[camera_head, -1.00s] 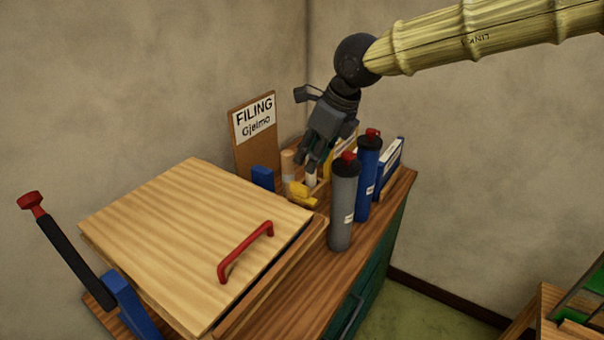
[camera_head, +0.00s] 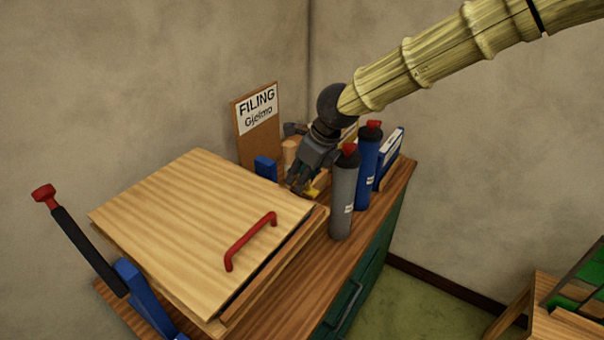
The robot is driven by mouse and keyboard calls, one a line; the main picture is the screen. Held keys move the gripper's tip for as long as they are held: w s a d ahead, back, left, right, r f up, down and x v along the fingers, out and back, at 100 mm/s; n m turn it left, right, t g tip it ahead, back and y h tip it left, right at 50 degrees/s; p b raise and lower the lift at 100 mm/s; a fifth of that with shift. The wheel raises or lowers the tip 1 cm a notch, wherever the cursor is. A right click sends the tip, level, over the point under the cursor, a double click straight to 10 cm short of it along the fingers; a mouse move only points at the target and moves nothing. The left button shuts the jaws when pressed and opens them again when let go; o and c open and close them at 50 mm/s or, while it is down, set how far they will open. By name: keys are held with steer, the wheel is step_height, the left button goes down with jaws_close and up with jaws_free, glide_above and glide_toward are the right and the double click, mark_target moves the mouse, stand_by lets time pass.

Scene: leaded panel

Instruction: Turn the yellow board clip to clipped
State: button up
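The yellow board clip (camera_head: 313,191) is low on the cabinet top, between the wooden box and the grey bottle. Only a small yellow part shows, because my gripper covers most of it. My gripper (camera_head: 298,187) points down, with its fingertips at the clip in the picture. I cannot tell whether they touch it, or how far apart the fingers are. Which way the clip is turned is hidden.
A grey bottle (camera_head: 343,200) and a blue bottle (camera_head: 369,160) stand close right of my gripper. A wooden box with a red handle (camera_head: 249,240) fills the left, near a blue block (camera_head: 265,169). A FILING board (camera_head: 257,125) stands behind.

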steer(key=shift+s+a, duration=0.1)
steer(key=shift+s, duration=0.05)
jaws_close()
steer(key=shift+m+b, duration=0.3)
steer(key=shift+b, duration=0.15)
steer(key=m+t+b, duration=0.1)
steer(key=m+b, duration=0.1)
steer(key=shift+f+m+h, duration=0.15)
steer(key=shift+m+h, duration=0.15)
steer(key=m+h+b, duration=0.1)
steer(key=m+b, duration=0.2)
steer(key=m, duration=0.1)
steer(key=shift+t+b, duration=0.3)
steer(key=shift+t, duration=0.1)
steer(key=m+h+b, duration=0.2)
steer(key=m+b, duration=0.1)
steer(key=m, duration=0.2)
steer(key=m+h+b, duration=0.1)
steer(key=m, duration=0.2)
steer(key=m+h, duration=0.1)
steer(key=m, duration=0.1)
steer(key=shift+r+m+b, duration=0.2)
steer(key=shift+m+b, duration=0.15)
steer(key=shift+m, duration=0.05)
